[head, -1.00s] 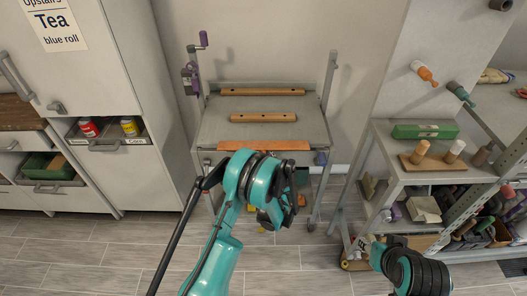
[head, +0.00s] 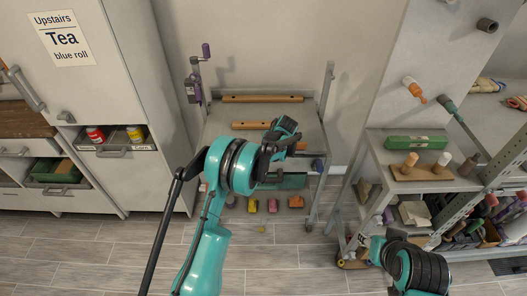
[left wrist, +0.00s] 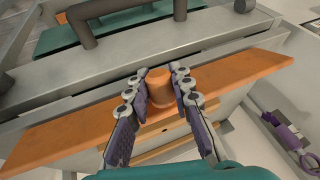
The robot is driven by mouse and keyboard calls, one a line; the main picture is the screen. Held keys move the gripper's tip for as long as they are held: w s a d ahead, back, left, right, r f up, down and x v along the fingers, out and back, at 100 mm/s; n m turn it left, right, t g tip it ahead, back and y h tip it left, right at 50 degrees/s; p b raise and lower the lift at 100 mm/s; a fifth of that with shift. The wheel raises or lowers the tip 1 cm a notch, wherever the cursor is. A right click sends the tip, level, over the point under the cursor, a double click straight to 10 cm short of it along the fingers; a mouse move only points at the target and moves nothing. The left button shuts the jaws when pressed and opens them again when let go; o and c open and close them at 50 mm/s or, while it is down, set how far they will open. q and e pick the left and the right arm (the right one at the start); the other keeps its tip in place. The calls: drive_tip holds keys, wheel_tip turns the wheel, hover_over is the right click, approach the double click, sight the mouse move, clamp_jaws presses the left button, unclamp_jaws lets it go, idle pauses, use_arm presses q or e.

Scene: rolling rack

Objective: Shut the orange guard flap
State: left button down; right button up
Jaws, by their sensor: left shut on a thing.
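The orange guard flap (left wrist: 235,75) is a long orange board along the front edge of the grey rack shelf. In the left wrist view it spans the picture at a slant, with an orange knob (left wrist: 160,88) near its middle. My left gripper (left wrist: 164,82) has its fingers on both sides of the knob and is shut on it. In the head view my left gripper (head: 286,128) covers most of the flap; a small orange end (head: 302,146) shows at its right.
The rolling rack (head: 222,116) stands against the wall, with two wooden bars (head: 262,99) across its top shelf. A purple-handled crank (head: 205,52) is on its left post. A grey shelf unit (head: 385,150) with a green box (head: 408,142) stands right. Cabinets stand left.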

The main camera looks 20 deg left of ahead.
use_arm(q)
drive_tip(key=shift+w+a+r+m+g+h+p, duration=0.15)
drive_tip(key=shift+w+r+g+h+p, duration=0.2)
drive_tip(key=shift+g, duration=0.6)
drive_tip(key=shift+w+a+r+m+g+h+p, duration=0.15)
drive_tip(key=shift+w+g+h+p, duration=0.2)
drive_tip(key=shift+g, duration=0.6)
drive_tip(key=shift+d, duration=0.1)
drive_tip(key=c, duration=1.3)
unclamp_jaws()
drive_tip(key=shift+f, duration=0.1)
drive_tip(key=v, duration=1.2)
drive_tip(key=shift+w, duration=0.1)
